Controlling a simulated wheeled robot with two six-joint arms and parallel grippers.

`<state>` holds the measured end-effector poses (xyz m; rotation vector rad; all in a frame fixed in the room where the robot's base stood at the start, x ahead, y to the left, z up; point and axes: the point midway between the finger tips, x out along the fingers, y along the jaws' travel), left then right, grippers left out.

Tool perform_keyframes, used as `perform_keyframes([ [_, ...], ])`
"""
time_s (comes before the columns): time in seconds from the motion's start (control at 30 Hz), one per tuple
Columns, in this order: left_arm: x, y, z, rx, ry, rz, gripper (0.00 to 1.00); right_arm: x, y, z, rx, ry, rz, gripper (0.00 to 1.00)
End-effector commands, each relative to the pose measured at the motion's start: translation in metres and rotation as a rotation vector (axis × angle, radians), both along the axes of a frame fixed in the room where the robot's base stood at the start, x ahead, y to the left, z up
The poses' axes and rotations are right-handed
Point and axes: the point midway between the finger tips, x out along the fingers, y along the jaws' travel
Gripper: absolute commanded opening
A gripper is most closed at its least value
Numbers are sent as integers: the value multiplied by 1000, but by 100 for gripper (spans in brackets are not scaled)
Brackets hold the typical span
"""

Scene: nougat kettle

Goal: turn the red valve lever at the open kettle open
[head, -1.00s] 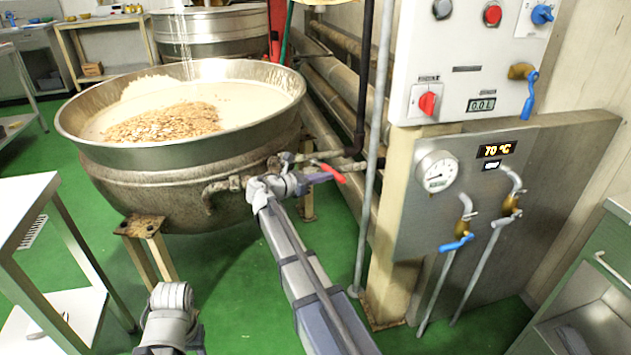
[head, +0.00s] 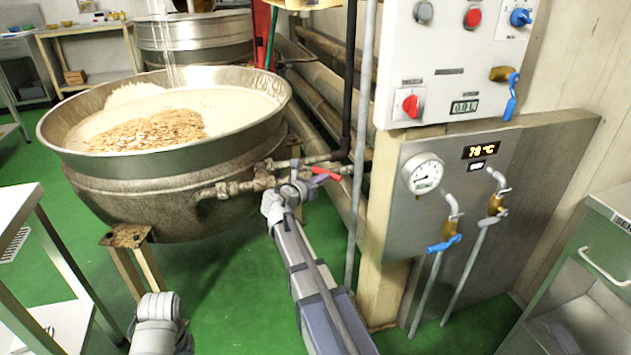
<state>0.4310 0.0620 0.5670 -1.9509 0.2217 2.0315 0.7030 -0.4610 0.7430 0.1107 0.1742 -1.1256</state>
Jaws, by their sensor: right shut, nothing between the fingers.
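The open kettle (head: 150,180) stands at the left, full of a pale mass with a heap of nuts on it. A pipe with a valve runs out of its right side. The red valve lever (head: 326,173) sits on that pipe, its bar slanting a little down to the right. My right gripper (head: 306,180) is shut and empty, just left of and below the lever; whether it touches the lever I cannot tell. Of my left arm only a grey link (head: 158,325) shows at the bottom; its gripper is out of the picture.
A grey upright pipe (head: 361,150) stands just right of the lever. Beyond it are a control box with a red switch (head: 410,104) and a steel panel with a gauge (head: 423,174) and a blue-handled valve (head: 445,243). A white table (head: 15,210) stands at left. Green floor is clear below the kettle.

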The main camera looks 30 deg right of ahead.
Motion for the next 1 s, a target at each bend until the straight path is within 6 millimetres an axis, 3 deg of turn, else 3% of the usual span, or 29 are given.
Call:
perform_keyframes([
  [0.27, 0, 0, 0, 0, 0, 0, 56, 3, -35, 0, 1, -2, 258, 0],
  [0.57, 0, 0, 0, 0, 0, 0, 56, 24, -63, 0, 1, 1, 261, 0],
  [0.7, 0, 0, 0, 0, 0, 0, 56, 30, -74, 0, 1, -2, 382, 0],
  [1.0, 0, 0, 0, 0, 0, 0, 56, 49, -86, 0, 0, 0, 389, 0],
])
